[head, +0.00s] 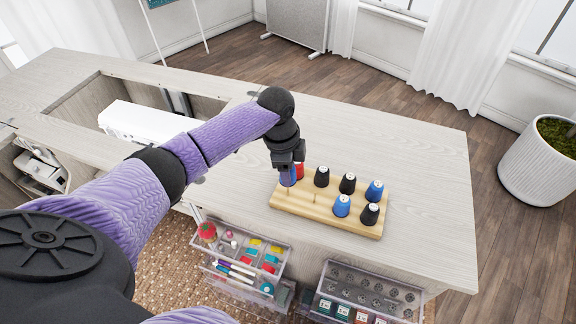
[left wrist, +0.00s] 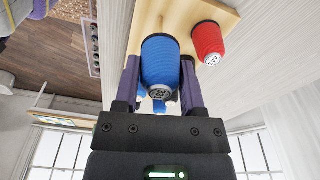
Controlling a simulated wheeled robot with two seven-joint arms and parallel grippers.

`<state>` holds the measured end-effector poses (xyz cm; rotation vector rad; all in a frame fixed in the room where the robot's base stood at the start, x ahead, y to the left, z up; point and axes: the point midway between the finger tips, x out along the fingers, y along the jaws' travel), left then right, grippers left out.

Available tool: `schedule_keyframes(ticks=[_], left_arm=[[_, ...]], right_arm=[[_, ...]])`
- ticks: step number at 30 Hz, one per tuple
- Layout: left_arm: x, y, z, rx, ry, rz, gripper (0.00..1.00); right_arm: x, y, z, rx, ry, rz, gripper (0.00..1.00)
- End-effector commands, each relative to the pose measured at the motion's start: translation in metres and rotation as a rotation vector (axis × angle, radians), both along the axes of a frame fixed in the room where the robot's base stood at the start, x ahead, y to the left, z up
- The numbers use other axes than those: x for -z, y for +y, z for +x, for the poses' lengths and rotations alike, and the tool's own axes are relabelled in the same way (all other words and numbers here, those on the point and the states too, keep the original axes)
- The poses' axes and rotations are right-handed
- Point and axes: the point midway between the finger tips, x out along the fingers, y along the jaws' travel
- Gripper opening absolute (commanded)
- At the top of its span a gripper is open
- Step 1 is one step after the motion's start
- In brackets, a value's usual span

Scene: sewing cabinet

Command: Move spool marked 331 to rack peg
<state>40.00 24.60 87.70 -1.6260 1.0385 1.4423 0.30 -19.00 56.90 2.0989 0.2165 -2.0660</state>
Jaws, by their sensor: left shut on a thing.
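My left gripper (head: 288,169) is shut on a blue spool (head: 287,177), above the front left end of the wooden peg rack (head: 330,209). In the left wrist view the blue spool (left wrist: 160,62) sits between the fingers, its pale label too small to read. A thin peg shows just below the spool in the head view; whether they touch I cannot tell. Another bare peg (head: 315,203) stands to its right. A red spool (head: 299,171) is right beside the gripper, partly hidden; it also shows in the left wrist view (left wrist: 208,42). My right gripper is out of view.
The rack also holds black spools (head: 321,177) and blue spools (head: 342,206). Clear trays (head: 245,262) of sewing supplies are below the cabinet's front edge. The tabletop (head: 420,190) right of the rack is clear. A white machine (head: 145,122) lies in the left recess.

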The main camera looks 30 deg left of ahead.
Motion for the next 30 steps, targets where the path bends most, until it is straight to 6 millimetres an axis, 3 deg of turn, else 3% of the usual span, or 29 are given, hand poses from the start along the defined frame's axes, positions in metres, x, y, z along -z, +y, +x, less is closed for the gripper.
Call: schedule_keyframes(ticks=[30], left_arm=[[0.026,0.000,0.000,0.001,0.001,0.000,0.00]], right_arm=[[0.010,0.004,-0.002,0.005,0.006,0.007,0.59]])
